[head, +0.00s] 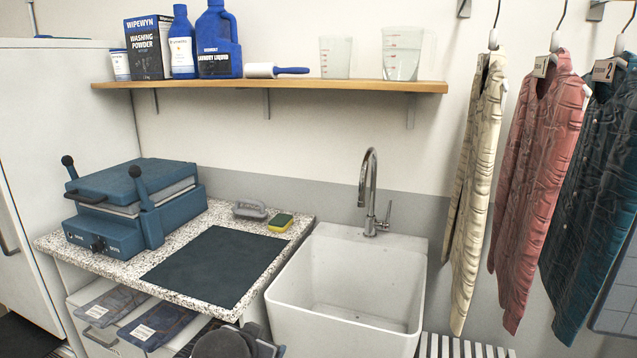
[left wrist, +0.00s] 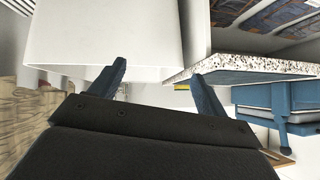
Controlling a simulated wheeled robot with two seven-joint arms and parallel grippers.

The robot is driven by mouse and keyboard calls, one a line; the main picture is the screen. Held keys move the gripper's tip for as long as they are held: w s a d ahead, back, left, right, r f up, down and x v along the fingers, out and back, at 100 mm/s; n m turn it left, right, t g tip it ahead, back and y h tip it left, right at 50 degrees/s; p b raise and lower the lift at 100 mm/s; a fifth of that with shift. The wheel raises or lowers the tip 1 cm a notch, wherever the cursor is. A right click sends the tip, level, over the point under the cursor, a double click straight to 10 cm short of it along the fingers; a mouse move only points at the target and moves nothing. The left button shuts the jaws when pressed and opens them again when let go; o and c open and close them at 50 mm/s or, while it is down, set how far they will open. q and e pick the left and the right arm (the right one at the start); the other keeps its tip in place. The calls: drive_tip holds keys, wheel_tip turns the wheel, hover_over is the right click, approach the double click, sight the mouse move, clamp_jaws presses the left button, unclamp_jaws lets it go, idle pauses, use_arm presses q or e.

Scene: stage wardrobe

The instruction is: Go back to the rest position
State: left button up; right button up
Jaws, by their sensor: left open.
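My left gripper (left wrist: 159,70) is open, with nothing between its two blue-grey fingers. In the left wrist view its fingers are beside the white sink (left wrist: 100,30) and the edge of the speckled counter (left wrist: 240,68). In the head view a dark part of my arm shows at the bottom edge, in front of the counter (head: 300,228) and left of the sink (head: 335,330); its fingers cannot be made out there. My right gripper is in neither view.
A blue press (head: 130,205), dark mat (head: 215,265), grey-handled brush (head: 250,209) and sponge (head: 281,222) are on the counter. Packed garments (head: 158,325) lie below. Shirts (head: 540,180) hang right. A wall shelf (head: 300,85) holds bottles and jugs.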

use_arm(q)
drive_tip(key=s+f+n+g+p, duration=0.1)
drive_tip(key=s+f+g, duration=0.2)
drive_tip(key=s+f, duration=0.9)
drive_tip(key=s+a+f+n+g+p, duration=0.1)
drive_tip(key=s+f+g, duration=0.3)
drive_tip(key=s+f, duration=0.8)
drive_tip(key=s, duration=0.7)
drive_tip(key=shift+a+f+g, duration=0.3)
drive_tip(key=shift+f, duration=0.05)
